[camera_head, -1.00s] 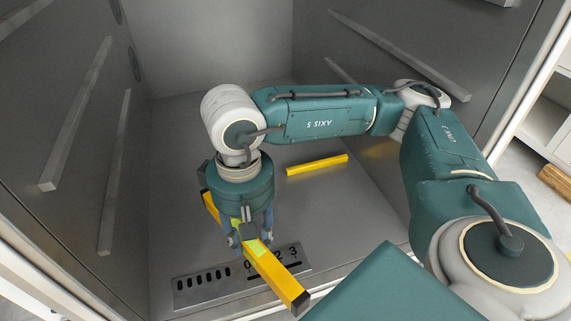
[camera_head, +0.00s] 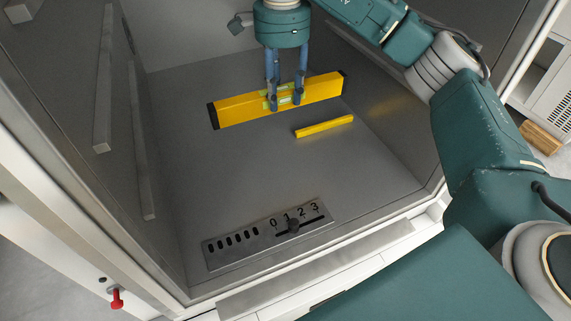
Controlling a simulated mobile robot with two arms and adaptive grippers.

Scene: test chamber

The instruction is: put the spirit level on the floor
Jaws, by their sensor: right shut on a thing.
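The yellow spirit level (camera_head: 240,109) with black end caps and a green vial is inside the grey chamber, toward its back. My right gripper (camera_head: 285,102) points down and is shut on the level's middle. The level lies roughly crosswise, its right end farther back. I cannot tell whether its underside touches the chamber floor (camera_head: 240,165) or hangs just above it. My left gripper is not in view.
A slotted metal plate (camera_head: 265,236) with numbers and a slider knob is near the front edge. Rails (camera_head: 142,150) line the left wall. A red lever (camera_head: 116,298) is outside, front left. Mid-floor is clear.

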